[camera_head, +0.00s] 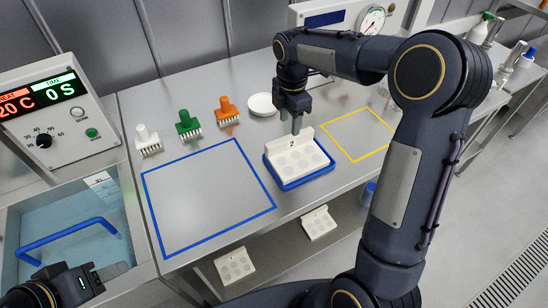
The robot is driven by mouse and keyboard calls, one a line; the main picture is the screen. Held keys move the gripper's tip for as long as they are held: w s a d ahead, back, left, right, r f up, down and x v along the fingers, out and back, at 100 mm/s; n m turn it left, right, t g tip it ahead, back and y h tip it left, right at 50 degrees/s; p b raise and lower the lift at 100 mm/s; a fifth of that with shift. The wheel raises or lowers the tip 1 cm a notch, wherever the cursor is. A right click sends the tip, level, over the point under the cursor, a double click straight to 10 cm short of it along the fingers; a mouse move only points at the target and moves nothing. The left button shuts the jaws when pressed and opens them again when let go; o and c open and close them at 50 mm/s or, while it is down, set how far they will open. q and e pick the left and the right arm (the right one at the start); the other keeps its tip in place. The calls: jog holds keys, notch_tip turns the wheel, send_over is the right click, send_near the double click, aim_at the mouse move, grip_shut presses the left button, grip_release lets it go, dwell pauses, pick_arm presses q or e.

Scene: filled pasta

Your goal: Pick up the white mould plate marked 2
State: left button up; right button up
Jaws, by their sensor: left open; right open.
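The white mould plate marked 2 (299,160) lies in a blue tray (291,184) on the steel table, between the blue and yellow outlines. Its raised back edge carries the number 2. My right gripper (297,129) points down right at this raised edge, with its fingertips at or just above the edge. It is open; whether it touches the plate I cannot tell. My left gripper (118,270) is open and empty at the lower left, near the water basin, far from the plate.
A blue outlined area (207,245) on the table is empty, as is the yellow outlined area (357,161). White (148,141), green (188,124) and orange (227,112) stamps stand behind, beside a white round dish (262,104). Two more white plates (235,266) (318,223) lie on the lower shelf.

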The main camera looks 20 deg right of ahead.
aim_at(290, 137)
notch_tip(290, 137, down, 7)
jog(key=shift+s+d+f+p, duration=0.1)
jog(key=shift+f+p, duration=0.05)
jog(key=shift+p, duration=0.25)
jog(key=shift+c, duration=0.3)
grip_shut()
